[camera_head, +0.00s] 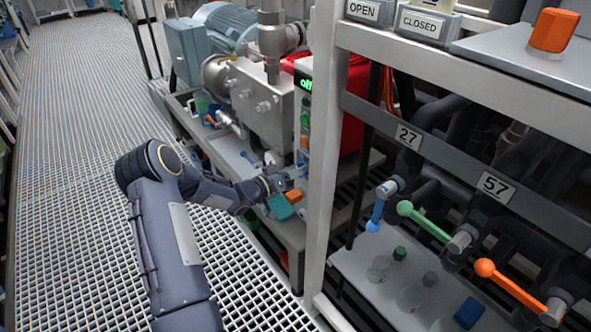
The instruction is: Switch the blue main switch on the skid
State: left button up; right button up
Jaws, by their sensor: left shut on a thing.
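The skid (222,150) stands at the upper middle, with a grey pump block and a narrow upright control panel (305,100) at its right end. The panel has a lit green display, a green button (304,120) and an orange one (304,142) below it. My left gripper (293,178) reaches from the left to the lower part of this panel. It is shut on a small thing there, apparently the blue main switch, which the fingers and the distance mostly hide. I cannot tell which way the switch is turned. My right gripper is not in view.
An orange block (294,196) and a teal block (280,207) lie close to my left gripper. A grey frame post (322,150) stands just right of it. Blue, green (424,222) and orange valve levers (510,284) stick out at right. The grating walkway (75,150) is clear at left.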

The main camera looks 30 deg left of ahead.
pick_arm(q)
jog(key=o, duration=1)
jog(key=shift+c, duration=0.2)
jog(key=v, duration=0.8)
jog(key=shift+p, duration=0.45)
jog(key=shift+w, duration=0.1)
